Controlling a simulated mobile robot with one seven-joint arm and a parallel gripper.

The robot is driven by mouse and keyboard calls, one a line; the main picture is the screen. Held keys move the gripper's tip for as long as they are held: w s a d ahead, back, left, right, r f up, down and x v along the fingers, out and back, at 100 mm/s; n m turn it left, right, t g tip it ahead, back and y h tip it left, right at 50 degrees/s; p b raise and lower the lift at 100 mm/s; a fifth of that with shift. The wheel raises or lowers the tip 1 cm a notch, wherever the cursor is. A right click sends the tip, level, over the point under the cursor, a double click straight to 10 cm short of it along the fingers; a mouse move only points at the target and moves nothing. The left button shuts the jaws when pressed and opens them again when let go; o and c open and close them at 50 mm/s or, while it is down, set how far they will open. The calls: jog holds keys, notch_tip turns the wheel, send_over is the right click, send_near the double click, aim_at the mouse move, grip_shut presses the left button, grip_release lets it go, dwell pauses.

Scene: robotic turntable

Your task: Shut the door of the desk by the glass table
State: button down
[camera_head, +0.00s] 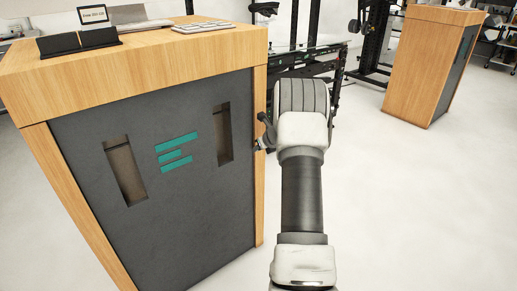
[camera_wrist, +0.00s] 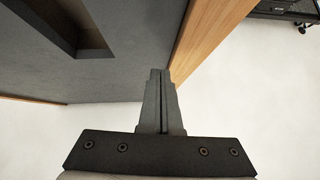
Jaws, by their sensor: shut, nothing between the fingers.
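The desk (camera_head: 180,62) is a wooden cabinet at the left of the head view. Its dark grey door (camera_head: 195,205) has two recessed slots and teal bars, and looks about flush in the wooden frame; a small gap cannot be ruled out. My gripper (camera_head: 259,146) is at the desk's right front edge, partly hidden by my wrist. In the wrist view my gripper (camera_wrist: 160,73) has its fingers together and empty, close to the door's edge (camera_wrist: 130,75) and the wooden side strip (camera_wrist: 205,35). Contact cannot be told. I cannot clearly identify the glass table.
A black card stand (camera_head: 80,40) and a white keyboard (camera_head: 202,26) lie on the desk top. Black framed equipment (camera_head: 310,62) stands behind my arm. A second wooden cabinet (camera_head: 420,60) is at the back right. The pale floor (camera_head: 430,210) at right is clear.

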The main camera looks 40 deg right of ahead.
jog(key=p+v, duration=0.2)
jog(key=v, duration=0.8)
jog(key=shift+d, duration=0.5)
jog(key=shift+s, duration=0.1)
